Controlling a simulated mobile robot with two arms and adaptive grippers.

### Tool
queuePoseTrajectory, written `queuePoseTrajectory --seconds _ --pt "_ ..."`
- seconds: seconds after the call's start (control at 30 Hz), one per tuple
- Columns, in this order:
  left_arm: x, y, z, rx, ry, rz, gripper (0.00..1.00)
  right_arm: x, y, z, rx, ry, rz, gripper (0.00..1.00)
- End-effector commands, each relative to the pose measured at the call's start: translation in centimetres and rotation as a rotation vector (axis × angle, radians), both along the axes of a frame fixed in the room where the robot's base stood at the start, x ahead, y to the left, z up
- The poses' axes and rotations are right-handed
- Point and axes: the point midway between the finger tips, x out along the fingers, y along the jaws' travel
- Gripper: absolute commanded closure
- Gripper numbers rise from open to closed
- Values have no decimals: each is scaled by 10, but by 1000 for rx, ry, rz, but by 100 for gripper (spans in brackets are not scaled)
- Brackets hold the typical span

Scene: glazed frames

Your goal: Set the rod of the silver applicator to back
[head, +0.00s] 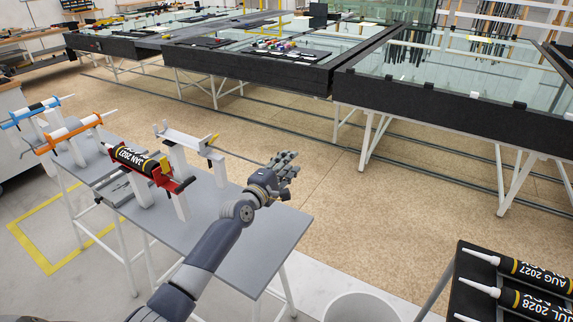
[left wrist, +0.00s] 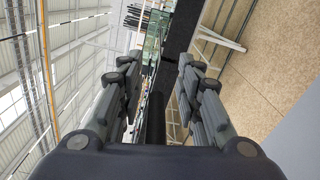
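The silver applicator (head: 184,138) rests on white stands on the grey table, with a yellow part at its right end. It looks empty of a cartridge. Its thin rod (head: 238,158) sticks out to the right and reaches close to my left gripper (head: 286,165). In the head view the gripper is beyond the table's right side, fingers pointing up and right. In the left wrist view the two fingers (left wrist: 160,88) are apart. Whether the rod touches the gripper is unclear. My right gripper is not in view.
A red applicator (head: 178,183) with a black cartridge, an orange one (head: 72,132) and a blue one (head: 38,110) stand nearby. Black cartridges (head: 540,304) lie on a rack at lower right. A white bin (head: 361,308) stands at the bottom. Glass-topped tables stand behind open floor.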

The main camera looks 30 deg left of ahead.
Motion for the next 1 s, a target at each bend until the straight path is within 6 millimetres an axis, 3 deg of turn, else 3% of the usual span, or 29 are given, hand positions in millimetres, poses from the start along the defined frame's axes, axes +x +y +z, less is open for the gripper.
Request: queuePoseTrajectory --seconds 0.27,0.73,1.0 --pt "-8 2 -1 -1 0 2 68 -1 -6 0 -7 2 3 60" --pt "-92 6 0 2 1 0 68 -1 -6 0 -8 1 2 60" --pt "-117 7 0 2 1 -1 68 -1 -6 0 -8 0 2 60"
